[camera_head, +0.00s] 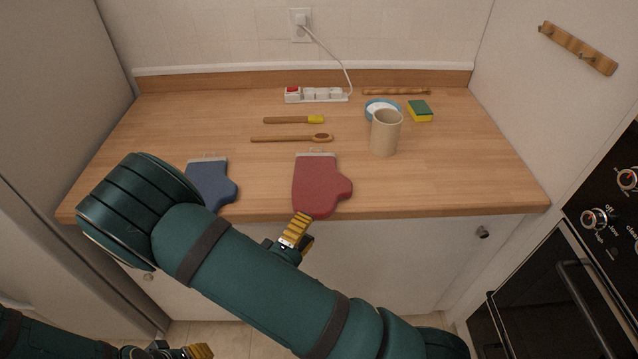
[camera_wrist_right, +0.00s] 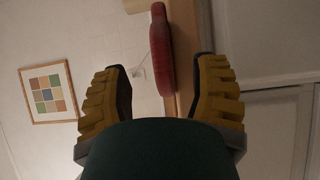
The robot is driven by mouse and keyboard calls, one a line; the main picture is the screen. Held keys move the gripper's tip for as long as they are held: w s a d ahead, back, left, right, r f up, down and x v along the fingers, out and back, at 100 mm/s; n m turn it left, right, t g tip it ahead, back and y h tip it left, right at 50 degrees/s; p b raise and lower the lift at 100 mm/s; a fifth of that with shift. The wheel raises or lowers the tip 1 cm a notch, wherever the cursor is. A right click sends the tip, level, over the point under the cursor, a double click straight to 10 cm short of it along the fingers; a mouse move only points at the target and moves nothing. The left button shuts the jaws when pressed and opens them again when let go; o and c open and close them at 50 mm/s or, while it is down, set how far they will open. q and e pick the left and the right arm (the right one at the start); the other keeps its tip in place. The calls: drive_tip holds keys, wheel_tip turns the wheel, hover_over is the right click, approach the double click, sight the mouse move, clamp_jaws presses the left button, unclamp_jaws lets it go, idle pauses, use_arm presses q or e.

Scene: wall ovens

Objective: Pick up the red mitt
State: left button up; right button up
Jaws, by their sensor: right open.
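The red mitt (camera_head: 319,186) lies flat on the wooden counter, with its rounded end at the front edge. In the right wrist view the red mitt (camera_wrist_right: 160,48) appears edge-on, ahead of and between the fingers. My right gripper (camera_head: 296,232) is just in front of the counter edge, close to the mitt's near end. It is open, with its two yellow fingers (camera_wrist_right: 160,66) apart and nothing between them; no contact with the mitt is visible. My left gripper (camera_head: 180,351) is low at the bottom left, partly cut off, and its opening cannot be judged.
A blue mitt (camera_head: 208,182) lies left of the red one, partly behind my right arm. A beige cup (camera_head: 386,133), blue bowl (camera_head: 376,104), sponge (camera_head: 420,111), wooden spoon (camera_head: 292,139), yellow-tipped utensil (camera_head: 294,120) and power strip (camera_head: 316,95) are farther back. The counter's right front is clear.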

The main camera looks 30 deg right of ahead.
sight(314, 217)
drive_tip(key=x, duration=0.4)
drive_tip(key=shift+w+d+f, duration=0.1)
drive_tip(key=shift+w+d, duration=0.05)
drive_tip(key=shift+w, duration=0.1)
clamp_jaws()
